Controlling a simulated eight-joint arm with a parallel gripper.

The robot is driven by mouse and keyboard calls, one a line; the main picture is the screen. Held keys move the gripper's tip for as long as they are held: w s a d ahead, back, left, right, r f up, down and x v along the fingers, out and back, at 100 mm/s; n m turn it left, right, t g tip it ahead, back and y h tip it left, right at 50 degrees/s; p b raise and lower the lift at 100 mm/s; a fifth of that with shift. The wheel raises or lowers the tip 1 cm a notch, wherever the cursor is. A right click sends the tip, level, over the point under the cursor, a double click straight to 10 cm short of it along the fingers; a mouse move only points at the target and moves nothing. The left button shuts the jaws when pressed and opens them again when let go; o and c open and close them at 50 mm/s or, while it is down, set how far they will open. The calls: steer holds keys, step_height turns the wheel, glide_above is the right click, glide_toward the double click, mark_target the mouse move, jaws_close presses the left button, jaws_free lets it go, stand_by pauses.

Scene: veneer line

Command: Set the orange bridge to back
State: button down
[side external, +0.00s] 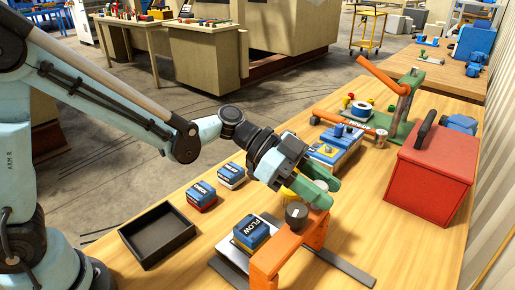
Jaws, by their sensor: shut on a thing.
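The orange bridge (284,245) stands near the front of the wooden table, with a dark round knob (296,212) at its upper part. It is beside a blue block marked FLOW (251,231), which sits on a stacked base over a grey plate. My gripper (314,198), with green fingers, reaches down from the upper left and is shut on the upper part of the bridge. The fingers partly cover the grip point. The bridge's lower left leg runs to the bottom edge of the picture. I cannot tell what its feet rest on.
A black open tray (157,236) and two blue-topped blocks (201,195) (232,175) lie left of the bridge. Blue fixtures (335,145), a green stand with an orange lever (399,110) and a red toolbox (433,172) stand behind. A dark grey strip (345,267) lies at front right.

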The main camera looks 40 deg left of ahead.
steer(key=d, duration=1)
steer(key=c, duration=0.8)
jaws_free()
steer(key=shift+a, duration=0.1)
steer(key=v, duration=1.2)
